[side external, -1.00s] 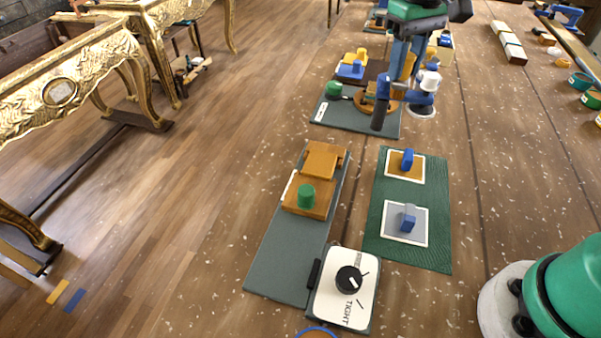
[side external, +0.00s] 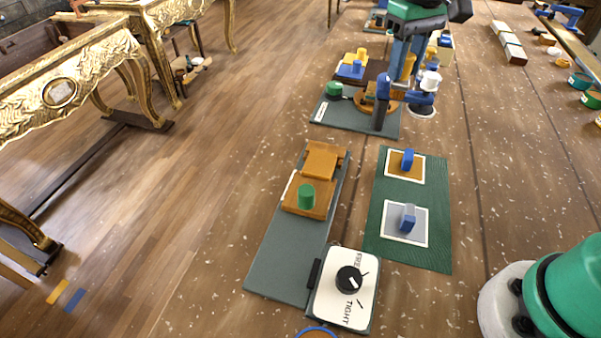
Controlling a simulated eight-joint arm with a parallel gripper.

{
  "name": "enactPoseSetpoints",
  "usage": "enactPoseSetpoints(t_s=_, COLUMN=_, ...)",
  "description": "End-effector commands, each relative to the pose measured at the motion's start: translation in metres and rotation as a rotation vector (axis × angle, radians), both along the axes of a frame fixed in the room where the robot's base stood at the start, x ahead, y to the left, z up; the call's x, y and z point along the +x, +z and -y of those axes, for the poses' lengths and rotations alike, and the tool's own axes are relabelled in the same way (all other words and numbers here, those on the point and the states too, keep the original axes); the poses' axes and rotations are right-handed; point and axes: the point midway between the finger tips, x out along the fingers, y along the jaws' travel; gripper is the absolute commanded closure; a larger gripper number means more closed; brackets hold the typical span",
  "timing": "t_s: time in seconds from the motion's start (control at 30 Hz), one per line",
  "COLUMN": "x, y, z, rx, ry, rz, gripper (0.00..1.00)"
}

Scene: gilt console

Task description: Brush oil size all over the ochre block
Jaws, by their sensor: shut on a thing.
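My gripper (side external: 408,84) is at the top centre, above the far grey board (side external: 337,113). It is shut on a slim blue tool with a dark end (side external: 380,117), which looks like the brush and hangs nearly upright over the board's right part. Its tip seems close to the board; contact cannot be told. An ochre square block (side external: 393,170) with a blue grip lies in a white frame on the green mat (side external: 376,225), apart from the tool. An orange-brown block (side external: 294,205) with a green knob sits on the nearer grey board. Which one is the ochre block is unclear.
A round brown piece (side external: 362,103), a green knob (side external: 334,89) and a yellow-and-blue block (side external: 351,70) crowd the far board. A grey block (side external: 392,225) and a dial box (side external: 347,312) stand nearer. Bare table lies right of the mat.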

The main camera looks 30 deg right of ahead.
Motion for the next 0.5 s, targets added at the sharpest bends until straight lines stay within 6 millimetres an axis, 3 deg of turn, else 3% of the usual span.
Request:
enactPoseSetpoints(t_s=0.13, x=0.001, y=0.000, z=-0.002, rx=0.000, ry=0.001, rz=0.000, gripper=1.00)
enactPoseSetpoints(t_s=0.23, x=0.005, y=-0.001, z=-0.019, rx=0.000, ry=0.007, rz=0.000, gripper=1.00)
enactPoseSetpoints(t_s=0.5, x=0.011, y=-0.006, z=-0.111, rx=0.000, ry=0.010, rz=0.000, gripper=1.00)
